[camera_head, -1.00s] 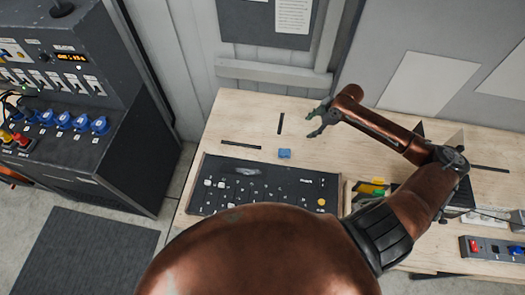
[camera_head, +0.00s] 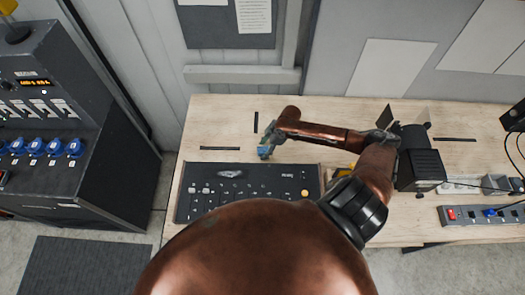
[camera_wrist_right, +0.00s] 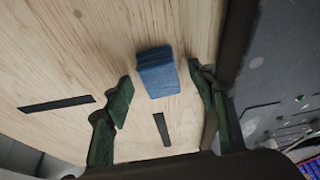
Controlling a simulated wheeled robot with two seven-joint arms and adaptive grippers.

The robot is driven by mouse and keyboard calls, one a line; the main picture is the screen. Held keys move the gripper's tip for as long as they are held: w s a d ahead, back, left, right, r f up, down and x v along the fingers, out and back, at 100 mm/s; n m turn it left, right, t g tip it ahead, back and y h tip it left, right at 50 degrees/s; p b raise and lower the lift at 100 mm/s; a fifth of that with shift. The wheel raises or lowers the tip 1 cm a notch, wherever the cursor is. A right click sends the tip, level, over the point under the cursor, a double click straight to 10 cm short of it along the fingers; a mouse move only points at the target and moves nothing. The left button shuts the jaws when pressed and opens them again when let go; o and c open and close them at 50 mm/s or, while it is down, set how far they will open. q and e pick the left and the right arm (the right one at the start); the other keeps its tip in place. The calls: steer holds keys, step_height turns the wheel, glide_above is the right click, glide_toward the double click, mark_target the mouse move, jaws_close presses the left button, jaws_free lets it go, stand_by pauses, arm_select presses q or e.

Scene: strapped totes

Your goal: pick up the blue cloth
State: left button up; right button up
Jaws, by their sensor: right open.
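The blue cloth (camera_wrist_right: 156,73) is a small folded block lying on the wooden table. In the head view the cloth (camera_head: 264,152) is partly hidden by my right gripper (camera_head: 268,141), which is right at it. In the right wrist view the right gripper (camera_wrist_right: 162,97) has its green fingers spread apart, with the cloth ahead of and between the fingertips. Nothing is held. My left gripper is not in view.
A black control panel (camera_head: 249,192) lies on the wooden table (camera_head: 340,110) just in front of the cloth. Thin black strips (camera_head: 220,148) lie nearby. A black lamp (camera_head: 418,160) and a power strip (camera_head: 475,214) are at the right. A console with blue plugs (camera_head: 90,110) stands at the left.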

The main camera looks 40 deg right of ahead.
steer(key=c, duration=1)
steer(key=shift+r, duration=0.1)
steer(key=shift+r+b, duration=0.3)
steer(key=shift+r, duration=0.15)
steer(key=shift+s+d+r+b, duration=0.1)
steer(key=shift+s+r+b, duration=0.1)
steer(key=shift+s+r, duration=2)
steer(key=shift+s+a+r+b, duration=0.1)
steer(key=shift+s+r+b, duration=0.15)
steer(key=shift+s+r, duration=1.9)
steer(key=shift+s+d+r+b, duration=0.1)
steer(key=shift+s+r+b, duration=0.1)
steer(key=shift+s+r, duration=1.95)
steer(key=shift+s+f, duration=0.5)
steer(key=shift+f, duration=0.05)
